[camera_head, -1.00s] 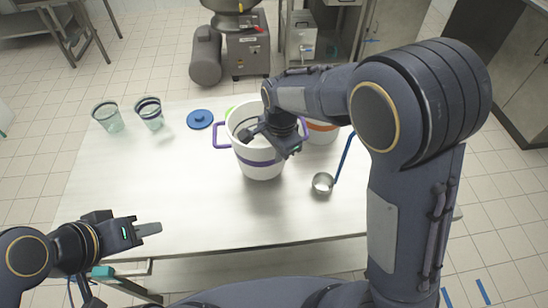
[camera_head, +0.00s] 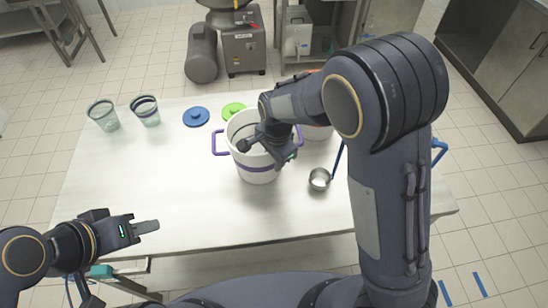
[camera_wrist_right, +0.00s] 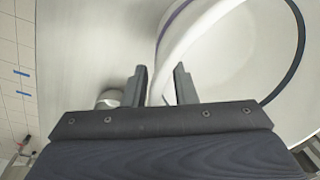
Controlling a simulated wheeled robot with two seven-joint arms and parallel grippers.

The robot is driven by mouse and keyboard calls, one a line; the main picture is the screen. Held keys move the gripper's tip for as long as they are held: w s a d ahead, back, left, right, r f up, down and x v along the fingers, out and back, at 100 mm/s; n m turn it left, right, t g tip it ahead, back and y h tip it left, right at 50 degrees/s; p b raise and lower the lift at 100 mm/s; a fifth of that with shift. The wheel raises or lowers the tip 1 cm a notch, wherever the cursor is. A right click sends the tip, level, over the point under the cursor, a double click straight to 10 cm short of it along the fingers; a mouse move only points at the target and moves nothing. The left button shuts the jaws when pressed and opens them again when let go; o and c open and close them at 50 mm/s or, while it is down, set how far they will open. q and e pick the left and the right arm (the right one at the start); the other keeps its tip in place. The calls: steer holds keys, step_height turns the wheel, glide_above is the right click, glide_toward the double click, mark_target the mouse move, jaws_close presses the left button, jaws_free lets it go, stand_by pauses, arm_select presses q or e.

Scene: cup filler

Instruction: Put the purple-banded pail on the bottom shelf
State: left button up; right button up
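The purple-banded pail (camera_head: 256,175), white with purple handles, stands upright on the steel table in the head view. My right gripper (camera_head: 288,158) is at its near right rim, and the arm hides part of the pail. In the right wrist view, the white pail wall (camera_wrist_right: 192,38) runs between the two fingers of my right gripper (camera_wrist_right: 160,86). The fingers are apart, one on each side of the wall, with a gap visible. A pale surface (camera_head: 240,268) shows below the table's front edge.
An orange-banded pail (camera_head: 318,131) stands behind my right arm. A ladle (camera_head: 320,179) lies right of the purple-banded pail. Blue (camera_head: 196,117) and green (camera_head: 233,109) lids and two clear cups (camera_head: 104,117) are toward the back left. The table's left middle is clear.

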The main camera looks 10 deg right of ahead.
steer(key=shift+r, duration=0.35)
step_height(320, 180, up, 12)
steer(key=s+d+r+n+t+y, duration=0.1)
steer(key=s+d+n+t+y, duration=0.1)
steer(key=s+d+n, duration=0.2)
steer(key=s+d+n+t+y, duration=0.1)
steer(key=s+d+n, duration=0.4)
steer(key=s, duration=1.2)
steer(key=d+t, duration=0.1)
steer(key=d, duration=0.3)
steer(key=shift+d+r+n+t+y, duration=0.3)
steer(key=shift+d+r+y, duration=0.05)
steer(key=shift+y, duration=0.05)
steer(key=shift+o, duration=1.2)
steer(key=shift+s+f+n, duration=0.3)
steer(key=shift+s+n, duration=0.1)
steer(key=shift+s, duration=0.05)
